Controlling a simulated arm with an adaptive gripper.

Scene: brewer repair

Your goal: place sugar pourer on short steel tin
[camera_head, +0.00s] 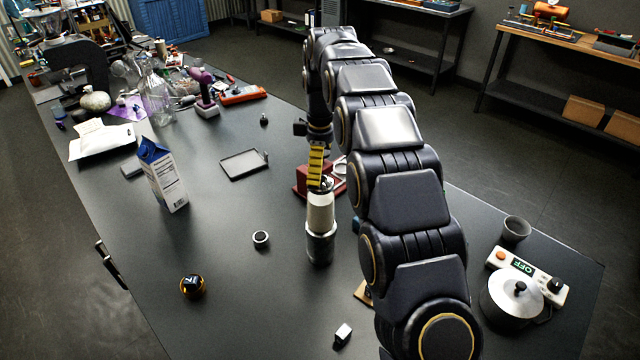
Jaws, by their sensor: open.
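The sugar pourer (320,212) is a whitish upright cylinder near the middle of the table. It appears to stand upright on the short steel tin (320,248), a dark grey metallic cylinder directly below it. Their contact is hard to make out at this angle. My gripper (319,182) reaches down from above, with a yellow-and-black striped finger at the pourer's top. It is open. The far finger is hidden, and I cannot tell whether the visible finger touches the pourer.
A red device (306,181) stands close behind the pourer. A milk carton (163,178) and a flat black tray (244,163) are to the left. A small round lid (261,238) lies nearby. A pot (512,298) stands at the right. The left front table is mostly clear.

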